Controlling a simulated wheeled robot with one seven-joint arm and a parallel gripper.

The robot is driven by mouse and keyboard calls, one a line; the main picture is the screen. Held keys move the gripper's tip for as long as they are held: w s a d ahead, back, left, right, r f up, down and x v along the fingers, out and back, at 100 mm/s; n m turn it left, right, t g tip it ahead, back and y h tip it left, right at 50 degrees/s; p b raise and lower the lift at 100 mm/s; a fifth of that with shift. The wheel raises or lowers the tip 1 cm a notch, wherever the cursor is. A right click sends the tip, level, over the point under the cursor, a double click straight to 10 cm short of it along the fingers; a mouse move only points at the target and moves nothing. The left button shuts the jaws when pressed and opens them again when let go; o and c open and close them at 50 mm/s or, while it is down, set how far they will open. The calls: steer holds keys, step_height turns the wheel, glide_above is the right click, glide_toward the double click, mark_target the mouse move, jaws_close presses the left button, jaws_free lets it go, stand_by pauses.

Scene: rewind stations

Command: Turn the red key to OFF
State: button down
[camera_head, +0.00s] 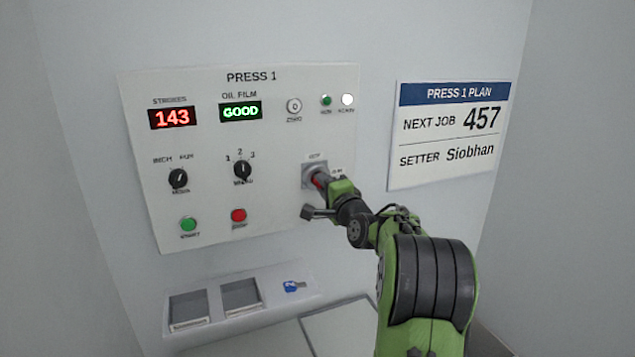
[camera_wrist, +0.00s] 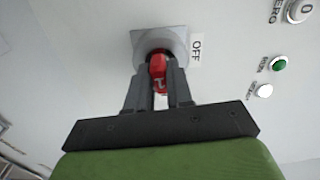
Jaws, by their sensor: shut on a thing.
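The red key (camera_wrist: 158,68) sits in a round grey key switch on the panel, and it also shows as a bit of red in the head view (camera_head: 318,182). My gripper (camera_wrist: 160,92) is shut on the red key, with one finger on each side of its bow. The key switch (camera_head: 308,170) has an OFF label (camera_wrist: 197,48) beside it; in the head view OFF is above the switch. A second label to its right is partly hidden by my gripper. Which mark the key points at is hard to tell.
The PRESS 1 panel (camera_head: 205,120) carries dials, displays and buttons. A blue key (camera_head: 294,287) lies on the ledge (camera_head: 210,318) below, beside two square recesses. A plan sign (camera_head: 450,175) hangs on the wall at right. The space before the panel's left half is free.

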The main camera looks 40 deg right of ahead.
steer(key=shift+f+n+b, duration=0.1)
steer(key=shift+n+b, duration=2.25)
steer(key=shift+n, duration=0.45)
steer(key=shift+d+n+b, duration=0.1)
steer(key=shift+n+b, duration=2.1)
steer(key=shift+n, duration=1.2)
